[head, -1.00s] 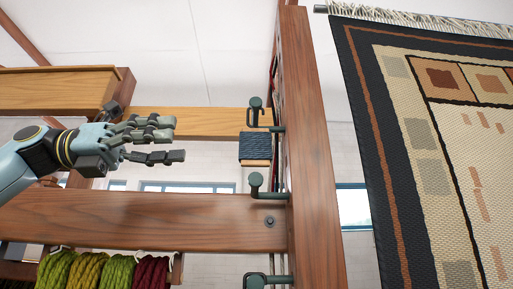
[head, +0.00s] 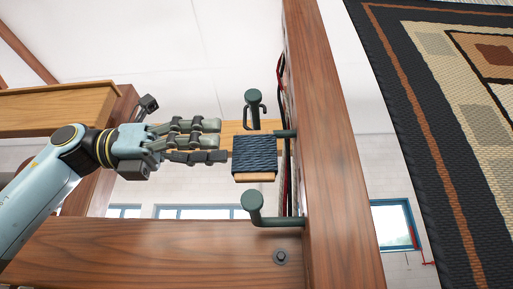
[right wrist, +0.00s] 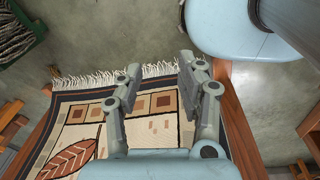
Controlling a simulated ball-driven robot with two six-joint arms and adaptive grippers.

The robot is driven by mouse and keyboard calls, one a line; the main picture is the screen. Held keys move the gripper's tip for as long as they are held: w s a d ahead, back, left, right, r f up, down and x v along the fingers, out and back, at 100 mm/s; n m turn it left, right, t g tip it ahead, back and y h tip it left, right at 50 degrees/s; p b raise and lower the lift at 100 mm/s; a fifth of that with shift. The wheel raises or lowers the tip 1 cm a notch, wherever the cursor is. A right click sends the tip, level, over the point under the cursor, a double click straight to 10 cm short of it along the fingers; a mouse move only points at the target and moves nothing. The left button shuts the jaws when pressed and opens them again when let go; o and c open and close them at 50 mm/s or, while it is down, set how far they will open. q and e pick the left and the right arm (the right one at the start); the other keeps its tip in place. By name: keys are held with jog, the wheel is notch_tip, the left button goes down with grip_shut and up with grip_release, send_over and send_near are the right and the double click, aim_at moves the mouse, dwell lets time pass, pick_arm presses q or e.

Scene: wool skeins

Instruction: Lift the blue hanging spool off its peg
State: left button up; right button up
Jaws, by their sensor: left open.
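The dark blue spool (head: 254,153) hangs in the head view by a thin wire loop at the upper dark green peg (head: 253,98), on the left side of a wooden post. Its lower wooden edge shows. My left gripper (head: 222,147) is open and empty, just left of the spool, with fingers pointing right at it. The fingertips are very close to the spool's left side; I cannot tell whether they touch. My right gripper (right wrist: 160,68) is open in the right wrist view, with nothing between its fingers.
The wooden post (head: 335,150) stands right of the spool. A lower green peg (head: 270,212) juts out beneath it. A wooden crossbeam (head: 150,250) runs below my left arm. A patterned rug (head: 425,110) hangs at the right; it also shows in the right wrist view (right wrist: 82,115).

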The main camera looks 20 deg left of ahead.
aim_at(234, 155)
pick_arm(q)
jog(key=p+x, duration=0.2)
jog(key=x, duration=0.1)
jog(key=w+p+x, duration=0.1)
jog(key=x, duration=0.1)
jog(key=shift+d+f, duration=0.1)
jog(key=shift+f, duration=0.25)
jog(key=shift+w+d+f, duration=0.1)
jog(key=shift+w+d, duration=0.05)
jog(key=shift+d, duration=0.25)
jog(key=shift+a, duration=0.15)
jog(key=shift+c, duration=0.8)
jog(key=c, duration=0.7)
grip_shut()
pick_arm(e)
jog(key=r, duration=0.4)
jog(key=shift+w, duration=0.3)
